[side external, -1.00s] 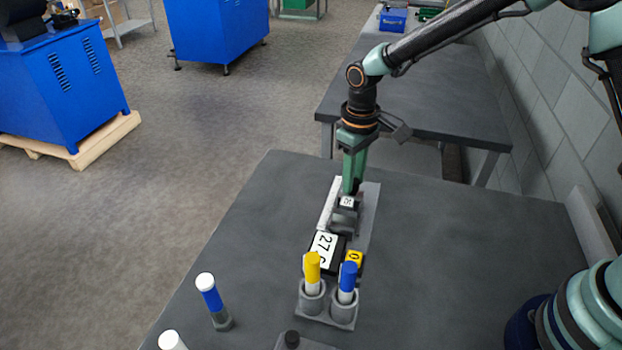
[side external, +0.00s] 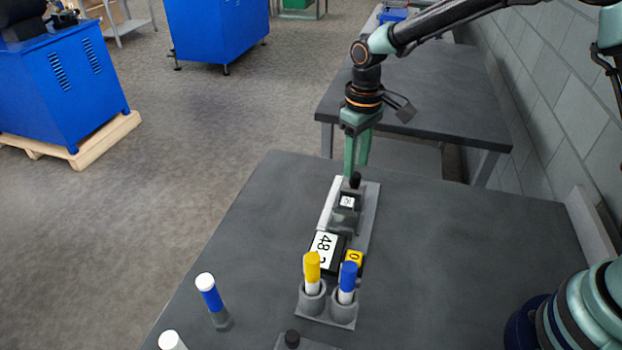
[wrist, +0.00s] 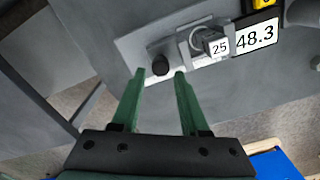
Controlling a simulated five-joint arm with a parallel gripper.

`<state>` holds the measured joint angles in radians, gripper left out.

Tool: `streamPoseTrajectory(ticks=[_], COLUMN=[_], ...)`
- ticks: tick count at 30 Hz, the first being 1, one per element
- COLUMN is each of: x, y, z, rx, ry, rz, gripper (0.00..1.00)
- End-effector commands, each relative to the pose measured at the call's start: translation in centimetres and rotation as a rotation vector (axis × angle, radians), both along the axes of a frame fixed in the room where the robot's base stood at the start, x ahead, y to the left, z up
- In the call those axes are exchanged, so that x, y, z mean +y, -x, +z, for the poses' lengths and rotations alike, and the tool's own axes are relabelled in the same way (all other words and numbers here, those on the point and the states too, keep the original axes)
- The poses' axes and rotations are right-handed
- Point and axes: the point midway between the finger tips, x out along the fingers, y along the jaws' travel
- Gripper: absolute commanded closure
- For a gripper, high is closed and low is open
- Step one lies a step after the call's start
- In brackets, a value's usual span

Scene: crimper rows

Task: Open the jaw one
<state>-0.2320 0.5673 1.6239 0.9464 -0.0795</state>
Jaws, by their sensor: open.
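The crimper (side external: 367,222) is a grey fixture in the middle of the table. Its jaw block bears a white label (side external: 347,201), which reads 25 in the wrist view (wrist: 219,47). A black knob (side external: 355,180) stands at its far end, also seen in the wrist view (wrist: 160,65). The display (wrist: 257,37) reads 48.3. My gripper (side external: 357,168) is open and empty at the knob. In the wrist view its two green fingertips (wrist: 160,74) are apart, one on each side of the knob's near edge; I cannot tell whether they touch it.
A holder with a yellow-capped tube (side external: 312,267) and a blue-capped tube (side external: 348,276) stands at the crimper's near end. Another blue-and-white tube (side external: 210,294) stands to the left. The table (side external: 470,250) is clear to the right.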

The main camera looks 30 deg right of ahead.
Motion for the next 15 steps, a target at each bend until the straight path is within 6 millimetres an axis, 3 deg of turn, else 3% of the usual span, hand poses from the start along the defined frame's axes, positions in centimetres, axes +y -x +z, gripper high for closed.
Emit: streamPoseTrajectory(ticks=[9,15], x=[0.0,0.0], y=[-0.1,-0.1], z=[6.5,8.8], rx=[-0.006,-0.004], ry=[-0.002,-0.001], rz=[0.0,0.0], gripper=[0.56,0.56])
